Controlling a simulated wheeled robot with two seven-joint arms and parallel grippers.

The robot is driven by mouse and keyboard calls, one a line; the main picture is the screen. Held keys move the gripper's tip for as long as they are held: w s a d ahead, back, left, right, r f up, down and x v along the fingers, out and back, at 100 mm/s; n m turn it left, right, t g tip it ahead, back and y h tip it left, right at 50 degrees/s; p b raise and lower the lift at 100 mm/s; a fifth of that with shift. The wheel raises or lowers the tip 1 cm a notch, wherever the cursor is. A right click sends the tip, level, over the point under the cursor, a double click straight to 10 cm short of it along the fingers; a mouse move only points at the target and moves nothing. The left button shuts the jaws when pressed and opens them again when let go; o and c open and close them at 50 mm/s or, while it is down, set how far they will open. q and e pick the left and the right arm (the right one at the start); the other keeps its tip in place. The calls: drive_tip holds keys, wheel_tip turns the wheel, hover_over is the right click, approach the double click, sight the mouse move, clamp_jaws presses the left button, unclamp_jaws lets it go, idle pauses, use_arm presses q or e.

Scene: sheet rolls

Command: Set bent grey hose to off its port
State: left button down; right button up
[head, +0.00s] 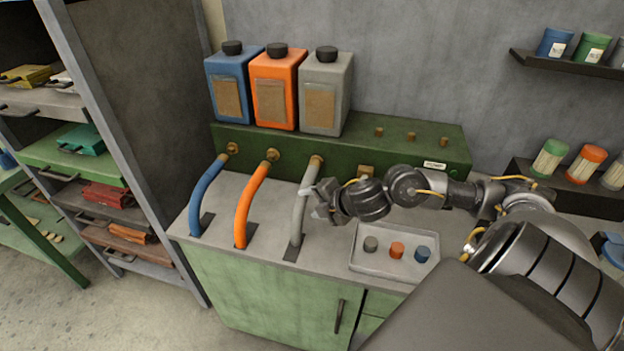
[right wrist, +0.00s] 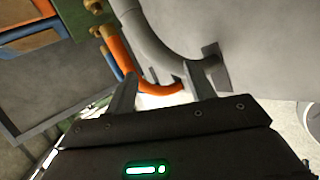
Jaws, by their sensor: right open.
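The bent grey hose (head: 299,208) runs from a brass port (head: 317,160) on the green box down to a dark slot in the worktop. Its upper end appears to sit at that port. My right gripper (head: 314,202) is open beside the hose's right side, around mid-height. In the right wrist view the grey hose (right wrist: 150,42) curves just ahead of the two parted fingers (right wrist: 158,85). I cannot tell whether a finger touches it. My left gripper is not in view.
An orange hose (head: 245,208) and a blue hose (head: 205,200) stand left of the grey one. Blue, orange and grey canisters (head: 340,72) stand on the green box (head: 385,150). A tray (head: 430,269) with three small caps lies right of the hose.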

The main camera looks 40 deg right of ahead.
sight(312, 179)
drive_tip(key=d+r+n, duration=0.3)
drive_tip(key=d+r, duration=0.3)
drive_tip(key=d, duration=0.2)
drive_tip(key=shift+g+h, duration=0.3)
drive_tip(key=shift+h, duration=0.1)
drive_tip(key=x, duration=0.5)
drive_tip(key=p+x, duration=0.1)
drive_tip(key=x, duration=0.5)
drive_tip(key=shift+w+a+f, duration=0.15)
drive_tip(key=shift+w+a, duration=0.1)
drive_tip(key=shift+w, duration=0.05)
clamp_jaws()
